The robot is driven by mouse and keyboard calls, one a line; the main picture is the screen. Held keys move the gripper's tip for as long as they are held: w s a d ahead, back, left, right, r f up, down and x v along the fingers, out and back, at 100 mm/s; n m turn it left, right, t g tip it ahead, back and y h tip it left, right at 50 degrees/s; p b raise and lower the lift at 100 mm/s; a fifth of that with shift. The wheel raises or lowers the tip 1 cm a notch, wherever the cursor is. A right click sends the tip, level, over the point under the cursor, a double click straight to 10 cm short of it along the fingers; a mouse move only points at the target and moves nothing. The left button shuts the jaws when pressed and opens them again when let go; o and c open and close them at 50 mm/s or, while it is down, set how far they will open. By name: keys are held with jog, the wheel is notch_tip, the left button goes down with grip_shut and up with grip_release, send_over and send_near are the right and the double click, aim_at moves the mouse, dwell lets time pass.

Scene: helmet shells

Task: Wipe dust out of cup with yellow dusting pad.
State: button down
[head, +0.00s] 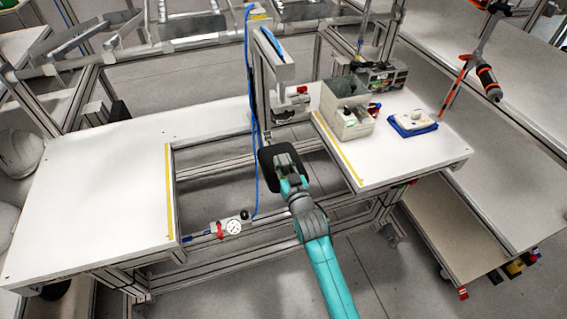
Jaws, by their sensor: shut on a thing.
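My gripper (284,166) is at the middle of the head view, in front of the press stand. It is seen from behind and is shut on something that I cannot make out. A black, rounded-square piece (265,165) shows around and beyond the gripper; it may be the cup, but the arm covers much of it. I cannot tell whether the gripper touches it. No yellow dusting pad can be made out; what is between the fingers is hidden.
The press stand (272,68) rises just beyond the gripper, with a blue hose beside it. The right tabletop holds a grey bin (346,108) and a blue tray (411,126) with a whitish item. The left tabletop (90,195) is clear. A pressure gauge (233,226) hangs on the front frame.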

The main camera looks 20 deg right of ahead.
aim_at(280, 155)
jog(key=shift+w, duration=1.6)
jog(key=shift+s, duration=0.15)
jog(key=shift+s, duration=1.55)
jog(key=shift+w, duration=0.15)
jog(key=shift+w+f, duration=0.1)
jog(key=shift+w, duration=1.45)
jog(key=shift+s, duration=0.15)
jog(key=shift+s, duration=1.55)
